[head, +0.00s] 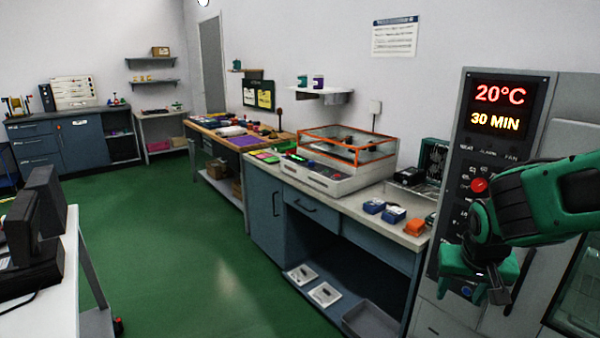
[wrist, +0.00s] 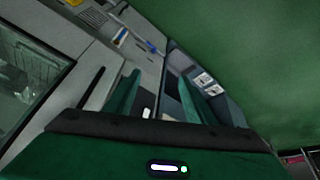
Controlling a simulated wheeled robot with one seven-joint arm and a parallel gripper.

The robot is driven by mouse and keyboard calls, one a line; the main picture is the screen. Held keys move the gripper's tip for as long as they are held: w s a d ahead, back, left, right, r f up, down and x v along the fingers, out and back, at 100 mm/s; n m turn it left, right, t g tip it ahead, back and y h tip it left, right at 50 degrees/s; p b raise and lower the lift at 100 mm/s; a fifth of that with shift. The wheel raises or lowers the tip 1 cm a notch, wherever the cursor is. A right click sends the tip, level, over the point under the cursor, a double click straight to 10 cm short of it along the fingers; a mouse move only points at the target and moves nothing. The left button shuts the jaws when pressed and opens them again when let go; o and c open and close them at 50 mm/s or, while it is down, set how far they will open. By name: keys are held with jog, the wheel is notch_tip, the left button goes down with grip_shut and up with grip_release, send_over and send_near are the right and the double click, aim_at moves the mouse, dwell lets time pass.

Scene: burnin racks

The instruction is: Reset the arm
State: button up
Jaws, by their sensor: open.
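My arm reaches in from the right edge of the head view, bent downward at the wrist. My green gripper (head: 487,287) hangs in front of the control panel of the tall grey cabinet. In the wrist view my gripper (wrist: 163,95) shows two green fingers spread apart, with nothing between them. The jaws are open and empty. The cabinet and the green floor show beyond the fingers. Part of the panel is hidden behind my arm.
The grey cabinet (head: 455,115) displays 20°C and 30 MIN and has a red button (head: 479,185). A counter (head: 375,205) left of it carries blue and orange boxes and a clear-lidded machine (head: 345,150). A white table (head: 50,300) stands at left. The green floor (head: 180,240) between is clear.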

jog(key=s+a+r+n+y, duration=0.2)
jog(key=s+a+r+n, duration=0.2)
jog(key=a+r, duration=0.1)
jog(key=s+d+f+m+g, duration=0.1)
jog(key=s+d+m+g, duration=0.1)
jog(key=s+d, duration=0.3)
jog(key=s+d+f+m+g, duration=0.1)
jog(key=s+d+m, duration=0.3)
jog(key=s, duration=0.8)
jog(key=shift+d+m+g, duration=0.3)
jog(key=shift+d+g, duration=0.2)
jog(key=shift+d, duration=0.7)
jog(key=shift+w+f, duration=0.3)
jog(key=shift+w, duration=0.35)
